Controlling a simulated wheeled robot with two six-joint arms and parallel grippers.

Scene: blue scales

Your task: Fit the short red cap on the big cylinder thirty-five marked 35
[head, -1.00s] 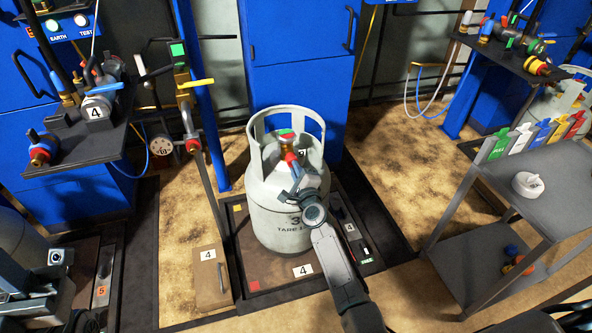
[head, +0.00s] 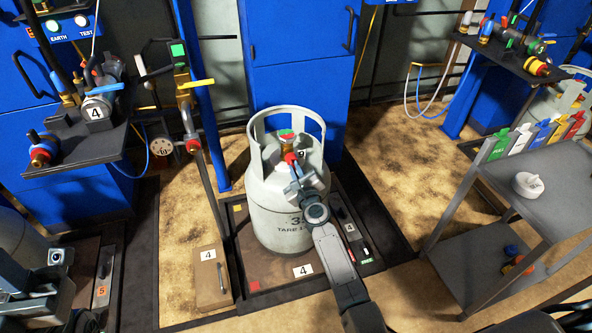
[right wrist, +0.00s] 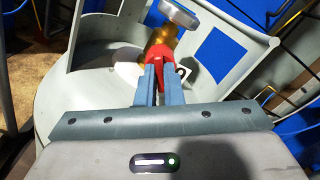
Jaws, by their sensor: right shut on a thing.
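The big cylinder (head: 286,215) is pale grey, stands upright on its scale, and shows a partly hidden number starting with 3 and the word TARE. Its brass valve (head: 287,144) sits inside the open collar. My right gripper (head: 297,172) reaches in over the near side of the collar. In the right wrist view its two blue-grey fingers (right wrist: 160,82) are shut on the short red cap (right wrist: 161,60), against the brass valve (right wrist: 163,40). The cap (head: 290,157) also shows in the head view. I cannot tell how far it sits on the outlet. My left arm is at the lower left; its fingers are unclear.
A dark scale platform (head: 265,293) marked 4 lies under the cylinder. A grey trolley (head: 550,180) with coloured tags and a white roll (head: 528,185) stands right. Blue cabinets (head: 298,60) close the back.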

